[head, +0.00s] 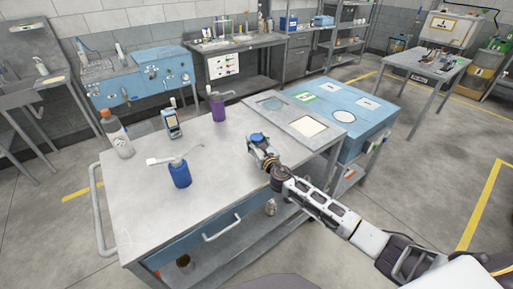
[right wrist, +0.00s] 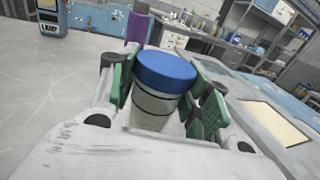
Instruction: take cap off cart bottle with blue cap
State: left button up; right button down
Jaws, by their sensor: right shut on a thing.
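The bottle (right wrist: 155,103) is pale, with a wide blue cap (right wrist: 165,71) still on its top. In the head view, the blue cap (head: 257,138) shows above the grey cart top (head: 225,200), towards its right side. My right gripper (right wrist: 165,100) is shut on the bottle's body, with green pads on both sides just below the cap. In the head view my right gripper (head: 261,152) hides most of the bottle. I cannot tell whether the bottle's base touches the cart. My left gripper is in neither view.
A blue wash bottle (head: 180,174), an orange-capped white bottle (head: 117,137), a handheld meter (head: 172,124) and a purple bottle (head: 218,107) stand on the cart. Flat inset panels (head: 307,126) lie at its back right. The cart's front right top is clear.

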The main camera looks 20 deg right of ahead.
notch_tip(320, 180, down, 3)
jog(key=shift+r+b, duration=0.2)
jog(key=shift+b, duration=0.2)
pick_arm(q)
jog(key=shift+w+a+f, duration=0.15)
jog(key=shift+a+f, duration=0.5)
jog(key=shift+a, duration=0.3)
pick_arm(e)
jog(key=shift+f, duration=0.15)
jog(key=c, duration=1.1)
grip_release()
jog(key=o, duration=0.4)
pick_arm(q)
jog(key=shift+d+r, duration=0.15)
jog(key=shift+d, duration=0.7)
